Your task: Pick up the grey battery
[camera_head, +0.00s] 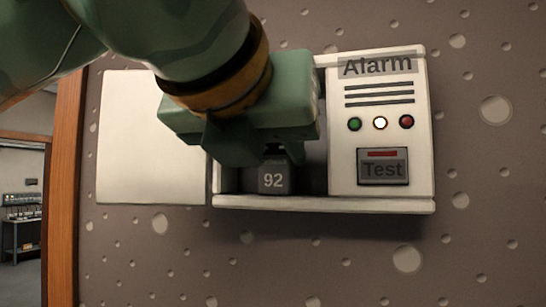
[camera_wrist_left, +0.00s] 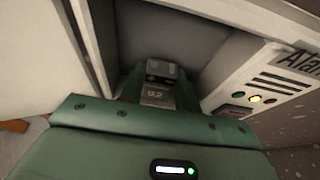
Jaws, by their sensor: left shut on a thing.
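The grey battery (camera_head: 273,179), marked 92, is a small dark block in the open compartment of the white alarm box (camera_head: 378,190). My left gripper (camera_head: 274,153) reaches into the compartment from above and is shut on the battery. In the left wrist view the battery (camera_wrist_left: 158,94) shows between the fingers, against the grey back of the compartment. The gripper body hides the upper part of the compartment in the head view. My right gripper is not in view.
The box's white door (camera_head: 135,140) stands open to the left. The panel on the right has a green, a lit yellow and a red light above a Test button (camera_head: 382,167). A speckled wall (camera_head: 330,260) surrounds the box. A wooden door frame (camera_head: 66,200) is at the far left.

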